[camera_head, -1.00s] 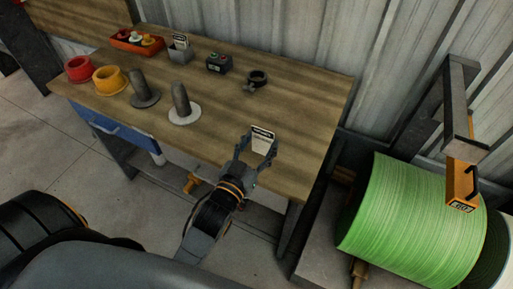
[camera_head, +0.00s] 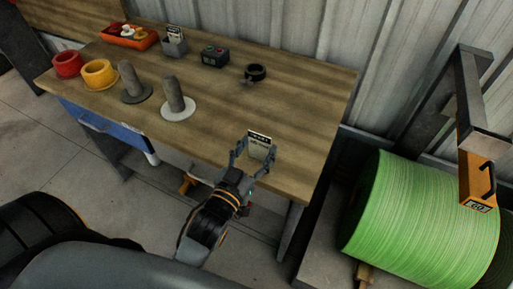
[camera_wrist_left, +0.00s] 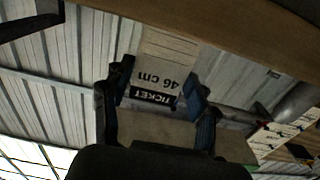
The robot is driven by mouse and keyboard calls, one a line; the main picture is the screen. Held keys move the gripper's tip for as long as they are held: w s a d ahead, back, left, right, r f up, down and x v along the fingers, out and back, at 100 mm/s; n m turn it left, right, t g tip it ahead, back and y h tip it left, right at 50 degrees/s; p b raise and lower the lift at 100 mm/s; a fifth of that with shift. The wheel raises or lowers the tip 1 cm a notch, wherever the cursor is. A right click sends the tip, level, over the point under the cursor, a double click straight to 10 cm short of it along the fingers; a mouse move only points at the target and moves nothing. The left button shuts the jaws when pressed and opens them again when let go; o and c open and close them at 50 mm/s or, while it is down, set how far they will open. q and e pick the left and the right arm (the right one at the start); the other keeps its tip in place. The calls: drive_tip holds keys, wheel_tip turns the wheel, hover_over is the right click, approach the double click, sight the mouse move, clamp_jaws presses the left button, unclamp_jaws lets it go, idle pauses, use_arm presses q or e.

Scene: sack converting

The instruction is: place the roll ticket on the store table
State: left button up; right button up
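The roll ticket (camera_head: 260,146) is a small white card with a black header band. It stands near upright over the front right part of the wooden store table (camera_head: 300,110). My left gripper (camera_head: 253,160) has its two fingers against the card's opposite side edges. In the left wrist view the ticket (camera_wrist_left: 158,75) reads "TICKET 46 cm" upside down, between the fingertips. Its far end reaches the brown table surface (camera_wrist_left: 250,30); I cannot tell whether it touches. My right gripper is not in view.
On the table are a red ring (camera_head: 67,64), a yellow ring (camera_head: 99,74), two grey spindles on discs, an orange tray (camera_head: 130,42), a grey card holder (camera_head: 173,46), a button box (camera_head: 214,57) and a black clamp (camera_head: 255,73). The table's right middle is clear.

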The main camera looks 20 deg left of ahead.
use_arm(q)
drive_tip(key=shift+o, duration=1.2)
drive_tip(key=shift+r, duration=0.15)
drive_tip(key=s+p, duration=0.1)
drive_tip(key=s, duration=1.1)
drive_tip(key=shift+a, duration=0.2)
